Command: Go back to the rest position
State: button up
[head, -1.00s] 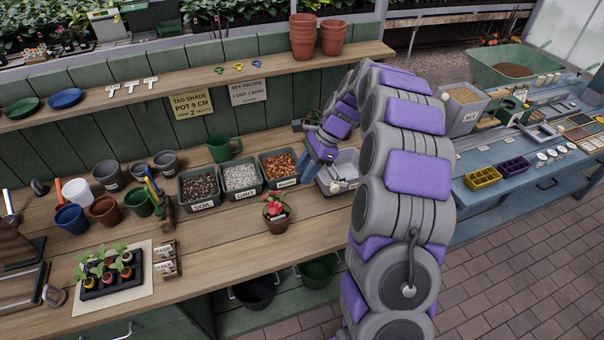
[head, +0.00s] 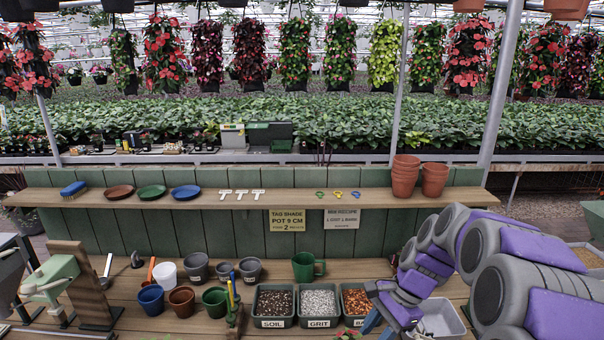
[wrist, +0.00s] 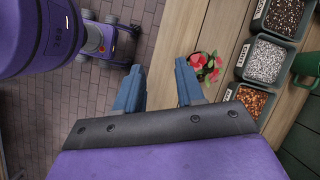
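My gripper (wrist: 158,85) shows in the wrist view with its two blue fingers apart and nothing between them. It hangs over the front edge of the wooden bench (wrist: 188,30). A potted plant with red flowers (wrist: 205,66) stands on the bench just right of the right finger, apart from it. My arm folds in from the right.
Bins of soil (head: 273,306), grit (head: 318,306) and bark (head: 355,302) sit on the bench left of my gripper. A green mug (head: 304,266) stands behind them. A shelf (head: 330,203) with terracotta pots (head: 405,176) runs above.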

jog(key=s+a+n+h, duration=0.1)
jog(key=s+n, duration=0.5)
jog(key=s, duration=0.9)
jog(key=s+a+n+h+b, duration=0.1)
jog(key=s+n+h, duration=0.2)
jog(key=s, duration=1.2)
jog(key=n, duration=0.3)
jog(key=shift+s+a+n+g+h, duration=0.15)
jog(key=shift+s+n+g+h, duration=0.2)
jog(key=shift+n+g+h, duration=0.05)
